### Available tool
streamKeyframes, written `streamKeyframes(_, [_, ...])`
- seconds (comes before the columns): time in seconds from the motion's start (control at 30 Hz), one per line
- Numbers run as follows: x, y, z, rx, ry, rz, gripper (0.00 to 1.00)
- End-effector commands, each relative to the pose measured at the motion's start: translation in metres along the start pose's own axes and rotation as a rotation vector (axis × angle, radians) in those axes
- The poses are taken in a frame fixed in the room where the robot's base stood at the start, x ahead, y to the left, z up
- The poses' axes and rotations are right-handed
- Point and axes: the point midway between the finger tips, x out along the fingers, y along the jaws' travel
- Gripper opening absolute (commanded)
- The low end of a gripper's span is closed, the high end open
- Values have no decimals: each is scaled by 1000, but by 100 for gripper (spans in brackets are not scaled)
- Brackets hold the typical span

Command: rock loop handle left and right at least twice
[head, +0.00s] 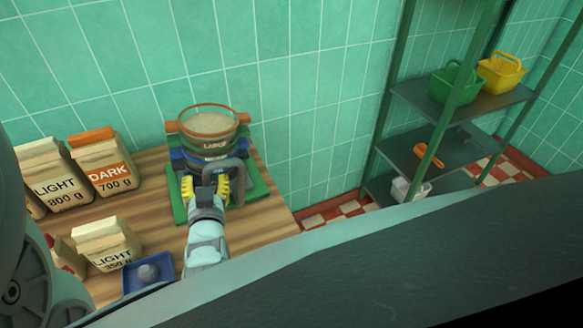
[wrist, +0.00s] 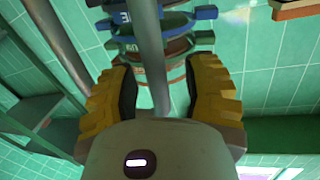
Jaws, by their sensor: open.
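A stack of round sieves (head: 209,122), with a clear bin marked "LARGE" on top and blue and dark rings below, stands on a green base (head: 255,183) on the wooden table. A grey loop handle (head: 239,172) rises at its front right. My gripper (head: 205,187) is in front of the stack, yellow fingers spread. In the wrist view the open fingers (wrist: 162,90) stand on either side of a grey bar (wrist: 151,50), apparently part of the loop handle, with gaps beside it. The lower stack is partly hidden by my arm.
Paper bags marked "LIGHT" (head: 62,190) and "DARK" (head: 108,177) stand at the left, with a smaller bag (head: 110,250) in front. A blue tray (head: 133,280) holds a grey knob-like piece (head: 148,272). A shelf (head: 455,150) with green and yellow baskets stands right, beyond the table edge.

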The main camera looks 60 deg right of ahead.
Motion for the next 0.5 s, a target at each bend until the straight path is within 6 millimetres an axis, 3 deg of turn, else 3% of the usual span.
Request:
streamKeyframes(0.27, [-7,0,0,0,0,1,48])
streamKeyframes(0.5, [-43,1,1,-1,-4,4,48])
